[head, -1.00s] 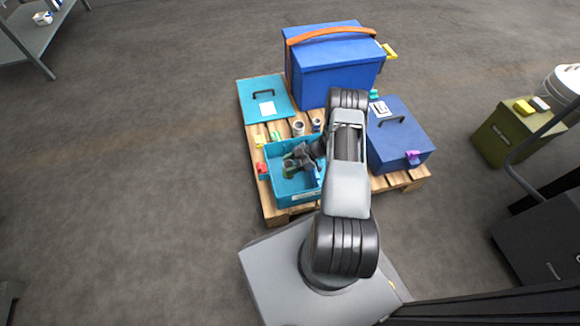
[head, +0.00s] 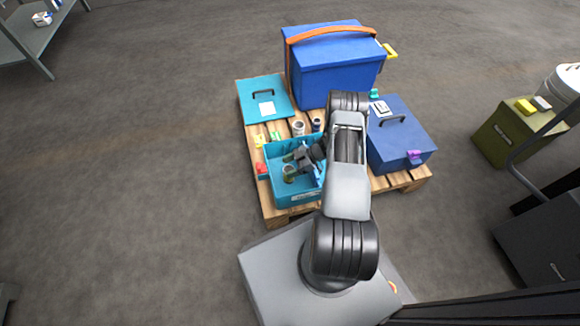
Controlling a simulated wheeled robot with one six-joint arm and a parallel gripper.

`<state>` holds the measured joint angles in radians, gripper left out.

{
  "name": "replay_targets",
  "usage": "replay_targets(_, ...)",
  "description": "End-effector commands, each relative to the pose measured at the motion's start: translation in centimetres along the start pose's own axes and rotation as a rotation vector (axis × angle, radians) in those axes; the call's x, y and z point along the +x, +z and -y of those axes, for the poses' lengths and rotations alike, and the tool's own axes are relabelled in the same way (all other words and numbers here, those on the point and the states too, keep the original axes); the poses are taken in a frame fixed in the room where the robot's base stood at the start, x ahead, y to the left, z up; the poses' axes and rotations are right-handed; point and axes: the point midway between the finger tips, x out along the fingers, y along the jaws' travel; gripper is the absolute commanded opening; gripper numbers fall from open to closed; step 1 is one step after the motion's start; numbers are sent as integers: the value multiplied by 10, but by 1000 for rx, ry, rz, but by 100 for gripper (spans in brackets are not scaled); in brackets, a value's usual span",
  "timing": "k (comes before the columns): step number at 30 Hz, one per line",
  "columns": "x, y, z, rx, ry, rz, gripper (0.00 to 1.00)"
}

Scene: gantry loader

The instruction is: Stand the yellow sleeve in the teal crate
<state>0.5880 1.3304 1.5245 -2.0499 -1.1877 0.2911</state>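The teal crate (head: 310,197) is an open-topped box at the near left of the wooden pallet. A dull yellow-olive sleeve (head: 289,175) stands roughly upright inside it, toward the left side. My gripper (head: 295,160) reaches into the crate from the right, just behind and above the sleeve. Its dark fingers look spread, and the sleeve's top shows clear of them. The right part of the crate's inside is hidden by my arm.
A large blue box (head: 332,70) is at the back and a lower blue box (head: 400,138) at the right. A red clip (head: 262,169) sits on the crate's left side.

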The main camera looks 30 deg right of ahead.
Motion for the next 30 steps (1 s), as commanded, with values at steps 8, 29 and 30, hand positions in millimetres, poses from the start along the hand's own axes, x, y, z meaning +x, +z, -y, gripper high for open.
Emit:
replay_targets(8,0,0,0,0,0,0,77)
replay_targets(29,-95,-12,0,0,3,1,77)
replay_targets(30,-100,-12,0,0,3,0,77)
